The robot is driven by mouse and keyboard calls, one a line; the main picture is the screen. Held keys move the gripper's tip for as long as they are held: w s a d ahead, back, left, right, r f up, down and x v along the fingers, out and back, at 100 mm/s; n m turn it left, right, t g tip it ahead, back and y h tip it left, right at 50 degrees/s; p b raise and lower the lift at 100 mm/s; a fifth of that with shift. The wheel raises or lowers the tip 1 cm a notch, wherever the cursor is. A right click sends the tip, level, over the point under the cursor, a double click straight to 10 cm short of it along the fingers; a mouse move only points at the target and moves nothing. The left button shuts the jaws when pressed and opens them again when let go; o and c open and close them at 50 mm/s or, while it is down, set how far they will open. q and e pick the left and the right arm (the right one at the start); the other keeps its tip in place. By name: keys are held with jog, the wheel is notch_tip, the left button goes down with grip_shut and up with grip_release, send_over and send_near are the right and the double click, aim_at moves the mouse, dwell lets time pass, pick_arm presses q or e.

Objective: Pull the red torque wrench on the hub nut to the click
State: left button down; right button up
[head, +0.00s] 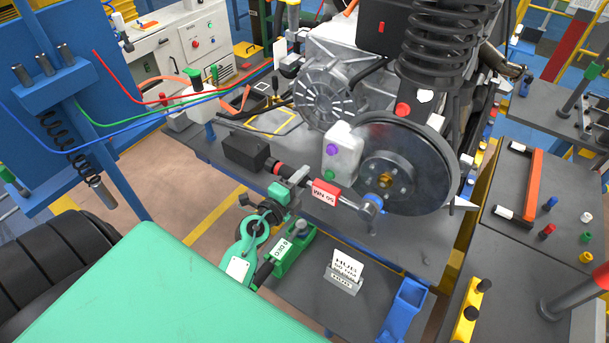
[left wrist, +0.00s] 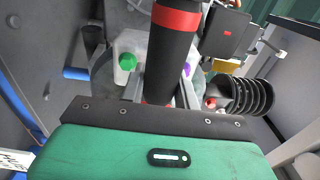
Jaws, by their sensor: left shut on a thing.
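The red torque wrench (head: 326,194) carries a white label and lies slantwise in front of the brake disc (head: 432,168). Its head end, with a blue ring (head: 373,199), sits low at the hub centre (head: 385,180); the hub nut cannot be made out apart from it. My left gripper (head: 297,177) is shut on the wrench's black handle, between its red band and the red labelled part. In the left wrist view the black handle (left wrist: 170,55) with a red band passes between the two grey fingers (left wrist: 160,92). My right gripper is not in view.
A white box with purple and green buttons (head: 343,150) stands just behind the wrench. A white sign (head: 347,270) and a blue bracket (head: 404,306) stand in front below. A coil spring (head: 440,45) rises above the disc. A dark table (head: 525,235) lies right.

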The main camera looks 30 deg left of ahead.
pick_arm(q)
jog(key=shift+w+a+f, duration=0.1)
jog(key=shift+w+f, duration=0.1)
jog(key=shift+w, duration=0.25)
jog(key=shift+a+r, duration=0.1)
jog(key=shift+w+p, duration=1.15)
jog(key=shift+w, duration=1.4)
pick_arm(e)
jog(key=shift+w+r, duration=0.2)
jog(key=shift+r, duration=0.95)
pick_arm(q)
jog(key=shift+w, duration=0.1)
jog(key=shift+s+r, duration=0.1)
jog(key=shift+s, duration=0.4)
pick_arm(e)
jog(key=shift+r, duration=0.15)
pick_arm(q)
jog(key=shift+w+p, duration=0.1)
jog(key=shift+p, duration=0.3)
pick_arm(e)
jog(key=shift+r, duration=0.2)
